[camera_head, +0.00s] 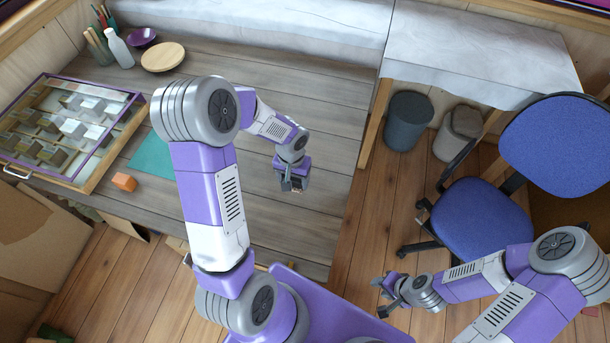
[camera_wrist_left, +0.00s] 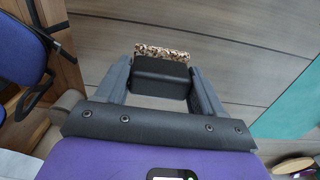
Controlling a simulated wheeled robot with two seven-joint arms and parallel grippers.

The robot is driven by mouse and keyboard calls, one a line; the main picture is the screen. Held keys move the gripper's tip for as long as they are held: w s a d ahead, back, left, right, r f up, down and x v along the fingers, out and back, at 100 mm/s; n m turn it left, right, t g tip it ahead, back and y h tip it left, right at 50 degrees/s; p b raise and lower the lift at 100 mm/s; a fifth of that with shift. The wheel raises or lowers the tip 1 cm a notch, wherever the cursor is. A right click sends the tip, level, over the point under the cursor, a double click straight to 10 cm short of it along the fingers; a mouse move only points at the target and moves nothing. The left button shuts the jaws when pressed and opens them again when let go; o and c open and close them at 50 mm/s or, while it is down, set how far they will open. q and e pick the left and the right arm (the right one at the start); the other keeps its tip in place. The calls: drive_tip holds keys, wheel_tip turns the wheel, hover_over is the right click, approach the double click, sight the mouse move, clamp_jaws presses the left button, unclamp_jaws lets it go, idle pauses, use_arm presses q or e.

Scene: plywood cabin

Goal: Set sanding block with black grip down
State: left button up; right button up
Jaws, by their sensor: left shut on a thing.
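The sanding block with its black grip (camera_wrist_left: 160,76) sits between the two fingers of my left gripper (camera_wrist_left: 163,84) in the left wrist view. Its speckled tan-and-brown sanding part (camera_wrist_left: 163,52) points away from the palm. In the head view my left gripper (camera_head: 293,185) points down over the right part of the grey wooden table (camera_head: 325,155); the block is mostly hidden there. I cannot tell whether the block touches the table. My right gripper (camera_head: 379,296) is open and empty, beyond the table's edge, over the floor.
A wooden disc (camera_head: 163,56), white bottle (camera_head: 118,48) and purple bowl (camera_head: 142,37) stand behind. The table around my left gripper is clear. A blue chair (camera_head: 480,220) stands right.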

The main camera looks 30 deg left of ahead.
use_arm(q)
drive_tip(key=f, duration=0.3)
drive_tip(key=a+f+b, duration=0.1)
drive_tip(key=f, duration=0.1)
drive_tip(key=shift+s+f, duration=0.15)
drive_tip(key=shift+f, duration=0.15)
drive_tip(key=shift+f+b, duration=0.3)
drive_tip(key=shift+f, duration=1.95)
drive_tip(key=shift+d+f+b, duration=0.1)
drive_tip(key=shift+f+b, duration=0.1)
drive_tip(key=shift+b, duration=0.1)
drive_tip(key=o, duration=1)
drive_tip(key=shift+r, duration=0.1)
drive_tip(key=shift+r, duration=0.1)
